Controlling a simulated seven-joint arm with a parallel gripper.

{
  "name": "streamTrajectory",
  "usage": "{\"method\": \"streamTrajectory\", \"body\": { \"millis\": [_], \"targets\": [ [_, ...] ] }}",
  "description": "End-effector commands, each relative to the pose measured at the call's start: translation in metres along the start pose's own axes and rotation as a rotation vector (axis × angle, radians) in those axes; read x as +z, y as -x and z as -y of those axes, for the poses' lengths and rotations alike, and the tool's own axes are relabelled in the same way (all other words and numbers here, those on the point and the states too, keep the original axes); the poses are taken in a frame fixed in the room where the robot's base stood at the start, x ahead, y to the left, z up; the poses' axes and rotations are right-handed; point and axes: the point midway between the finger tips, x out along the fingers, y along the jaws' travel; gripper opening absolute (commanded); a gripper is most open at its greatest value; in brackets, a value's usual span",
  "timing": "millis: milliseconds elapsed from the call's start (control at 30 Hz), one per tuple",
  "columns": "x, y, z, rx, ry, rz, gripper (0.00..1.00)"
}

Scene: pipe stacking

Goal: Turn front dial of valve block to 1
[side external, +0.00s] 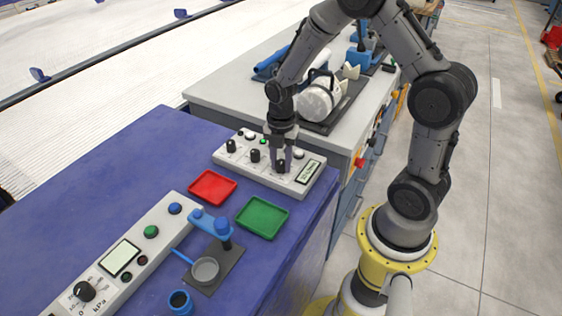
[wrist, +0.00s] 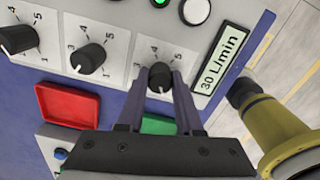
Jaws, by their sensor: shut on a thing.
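The valve block (side external: 238,160) is a light grey panel at the far end of the blue table. It has a row of three black dials and a display (side external: 308,171), which reads "30 L/min" in the wrist view (wrist: 219,59). My gripper (side external: 281,163) points down at the dial nearest the display. In the wrist view its two fingers are closed on either side of that dial (wrist: 160,75), gripping it. The numbers 4 and 5 show beside this dial; the others are partly hidden by the fingers. The middle dial (wrist: 87,58) and the far dial (wrist: 22,38) stand free.
A red tray (side external: 212,187) and a green tray (side external: 262,217) lie just in front of the valve block. A second panel (side external: 150,225) with a kPa dial and a blue stand with a cup (side external: 205,271) are nearer. A grey bench holding a white cylinder (side external: 318,100) is behind.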

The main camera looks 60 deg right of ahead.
Motion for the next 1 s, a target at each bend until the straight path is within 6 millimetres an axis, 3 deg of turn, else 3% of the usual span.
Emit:
{"method": "streamTrajectory", "body": {
  "millis": [367,400,533,867,1000],
  "targets": [
    [0.0,0.002,-0.001,0.003,0.006,0.002,0.0],
    [0.0,0.002,-0.001,0.003,0.006,0.002,0.41],
    [0.0,0.001,-0.001,0.002,0.005,0.002,0.64],
    [0.0,0.002,-0.001,0.001,0.004,0.001,0.64],
    [0.001,0.016,-0.002,0.005,0.004,0.003,0.64]
  ]
}}
